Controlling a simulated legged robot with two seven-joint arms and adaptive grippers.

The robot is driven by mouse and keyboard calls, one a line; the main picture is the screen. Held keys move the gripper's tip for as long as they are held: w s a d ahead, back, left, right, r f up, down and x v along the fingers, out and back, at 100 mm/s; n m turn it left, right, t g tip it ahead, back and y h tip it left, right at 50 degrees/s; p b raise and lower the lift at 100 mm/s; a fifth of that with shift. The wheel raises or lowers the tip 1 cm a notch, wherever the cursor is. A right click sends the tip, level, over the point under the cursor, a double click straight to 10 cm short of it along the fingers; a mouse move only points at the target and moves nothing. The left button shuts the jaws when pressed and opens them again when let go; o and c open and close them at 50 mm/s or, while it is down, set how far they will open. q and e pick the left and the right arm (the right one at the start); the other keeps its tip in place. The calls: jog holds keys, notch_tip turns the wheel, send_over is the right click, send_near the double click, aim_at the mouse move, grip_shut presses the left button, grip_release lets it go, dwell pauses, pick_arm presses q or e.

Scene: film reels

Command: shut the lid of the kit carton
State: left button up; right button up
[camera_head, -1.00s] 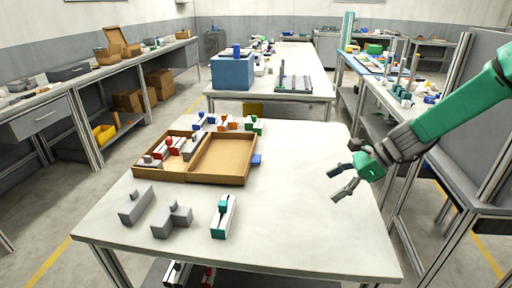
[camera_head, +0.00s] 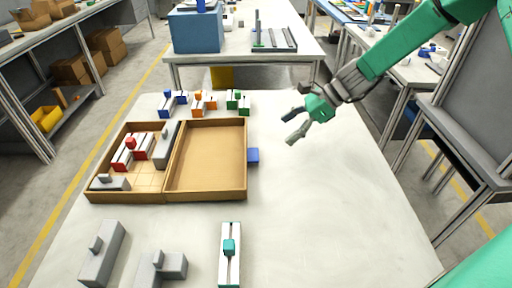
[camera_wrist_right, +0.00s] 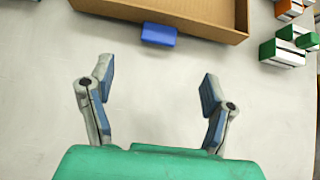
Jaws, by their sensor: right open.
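The kit carton (camera_head: 110,197) lies open on the near table in the head view. Its left half holds grey and red-and-white pieces. Its lid (camera_head: 207,160) is the empty right half, folded out flat beside it, with a blue tab (camera_head: 253,155) on its right edge. In the right wrist view the lid (camera_wrist_right: 190,15) shows at the top, and its blue tab (camera_wrist_right: 159,35) lies ahead of the fingers. My right gripper (camera_head: 291,127) is open and empty, to the right of the tab and apart from it; it also shows in the right wrist view (camera_wrist_right: 156,90). My left gripper is not in view.
Behind the carton stand blue (camera_head: 172,103), orange (camera_head: 204,101) and green (camera_head: 238,101) pieces. In front lie grey blocks (camera_head: 102,252) and a white piece with a green knob (camera_head: 230,255). The table (camera_head: 340,215) is clear on the right.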

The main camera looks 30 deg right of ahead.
aim_at(254, 154)
jog(key=b+x, duration=0.1)
jog(key=x, duration=0.9)
jog(key=shift+a+f, duration=0.1)
jog(key=shift+a, duration=0.05)
jog(key=shift+w+a+f, duration=0.3)
jog(key=shift+a+f, duration=0.1)
jog(key=shift+f, duration=0.15)
jog(key=shift+a, duration=0.1)
jog(key=shift+c, duration=0.4)
